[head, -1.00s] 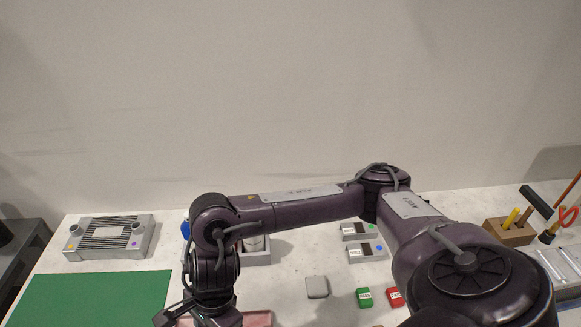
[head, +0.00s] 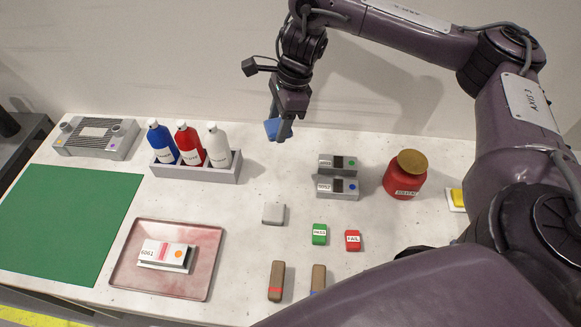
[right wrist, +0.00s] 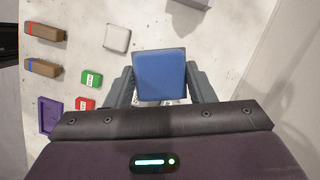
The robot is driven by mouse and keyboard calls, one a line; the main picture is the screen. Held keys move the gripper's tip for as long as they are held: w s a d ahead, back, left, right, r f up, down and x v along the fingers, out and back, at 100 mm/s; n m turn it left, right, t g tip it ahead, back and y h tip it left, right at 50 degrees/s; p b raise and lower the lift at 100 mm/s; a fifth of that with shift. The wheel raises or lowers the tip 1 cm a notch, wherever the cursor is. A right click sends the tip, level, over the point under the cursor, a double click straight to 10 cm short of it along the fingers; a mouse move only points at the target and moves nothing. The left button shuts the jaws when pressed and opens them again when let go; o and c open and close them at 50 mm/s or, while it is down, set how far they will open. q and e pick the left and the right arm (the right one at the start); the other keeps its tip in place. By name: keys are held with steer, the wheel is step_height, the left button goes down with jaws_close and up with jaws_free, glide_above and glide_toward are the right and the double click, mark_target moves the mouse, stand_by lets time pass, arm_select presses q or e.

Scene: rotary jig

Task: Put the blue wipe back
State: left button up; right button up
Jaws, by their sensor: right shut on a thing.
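The blue wipe (head: 271,129) is a small blue block. My right gripper (head: 279,131) is shut on it and holds it above the table near the back wall, right of the bottle rack. In the right wrist view the blue wipe (right wrist: 160,75) sits between both fingers of the right gripper (right wrist: 163,90). A similar light grey block (head: 274,213) lies on the table in front; it also shows in the right wrist view (right wrist: 117,38). My left gripper is not in view.
A grey rack (head: 205,174) holds blue, red and white bottles. Two labelled grey units (head: 337,188), a red solvent jar (head: 405,175), green PASS (head: 319,234) and red FAIL (head: 353,240) blocks stand to the right. A pink tray (head: 126,274) and green mat (head: 65,220) lie left.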

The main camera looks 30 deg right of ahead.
steer(key=b, duration=0.3)
glide_above(277, 181)
steer(key=f, duration=1.5)
steer(key=shift+s+d, duration=0.2)
steer(key=shift+d, duration=0.2)
step_height(277, 181, down, 4)
steer(key=shift+r+b, duration=0.15)
steer(key=shift+b, duration=0.55)
steer(key=shift+f, duration=0.25)
steer(key=shift+f+b, duration=0.25)
steer(key=shift+b, duration=0.05)
steer(key=o, duration=0.9)
steer(key=shift+r, duration=0.1)
steer(key=shift+o, duration=0.2)
